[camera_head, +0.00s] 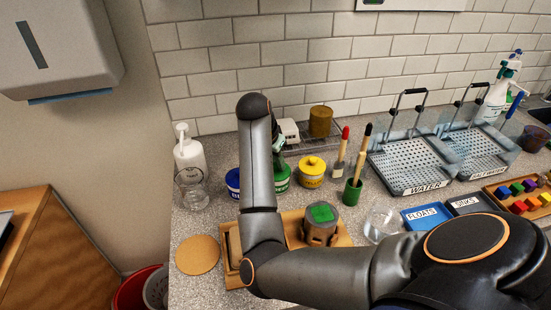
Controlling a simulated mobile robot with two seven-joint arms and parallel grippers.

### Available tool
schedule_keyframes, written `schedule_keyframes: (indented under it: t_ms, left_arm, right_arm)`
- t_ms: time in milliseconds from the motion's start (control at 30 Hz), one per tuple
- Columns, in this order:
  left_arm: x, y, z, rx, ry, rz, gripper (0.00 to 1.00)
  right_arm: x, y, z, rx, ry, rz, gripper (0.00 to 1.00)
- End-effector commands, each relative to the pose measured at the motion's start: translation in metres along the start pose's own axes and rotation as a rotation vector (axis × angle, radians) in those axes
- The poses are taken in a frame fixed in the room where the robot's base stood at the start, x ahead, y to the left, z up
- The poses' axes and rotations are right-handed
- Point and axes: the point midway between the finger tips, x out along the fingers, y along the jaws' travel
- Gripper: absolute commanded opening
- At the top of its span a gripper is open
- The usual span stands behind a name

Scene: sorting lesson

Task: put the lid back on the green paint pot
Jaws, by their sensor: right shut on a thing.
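The green paint pot (282,181) stands on the counter between the blue pot (233,181) and the yellow pot (312,173). My right arm comes in from the right and its forearm rises in front of the pots, hiding part of the green one. My right gripper (279,157) is just behind the forearm, over the green pot. It is shut on the green lid, which is mostly hidden. I cannot tell whether the lid touches the pot's rim. My left gripper is not in view.
A wooden board (289,223) lies in front, with a grey round object with a green top (322,214) on it. A soap bottle (188,150) and glass (192,188) are at left.

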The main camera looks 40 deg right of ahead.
Motion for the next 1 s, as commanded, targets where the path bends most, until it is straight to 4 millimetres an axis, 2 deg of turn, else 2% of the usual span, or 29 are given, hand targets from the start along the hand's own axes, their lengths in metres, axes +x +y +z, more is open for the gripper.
schedule_keyframes:
  t_ms: [133,167,433,633,900,1000]
  left_arm:
    - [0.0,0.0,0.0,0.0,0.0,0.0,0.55]
    - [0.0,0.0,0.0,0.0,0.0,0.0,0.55]
    - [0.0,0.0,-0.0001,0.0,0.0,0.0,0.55]
    - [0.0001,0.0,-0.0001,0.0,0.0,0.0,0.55]
    - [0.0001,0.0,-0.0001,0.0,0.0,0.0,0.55]
    - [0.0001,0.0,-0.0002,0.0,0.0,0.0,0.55]
  right_arm:
    - [0.0,0.0,0.0,0.0,0.0,0.0,0.0]
    - [0.0,0.0,0.0,0.0,0.0,0.0,0.28]
    - [0.0,0.0,0.0,0.0,0.0,0.0,0.59]
    - [0.0,0.0001,0.0,0.0,0.0,0.0,0.61]
    - [0.0,0.0001,-0.0001,0.0,0.0,0.0,0.9]
    - [0.0,0.0001,-0.0001,0.0,0.0,0.0,0.9]
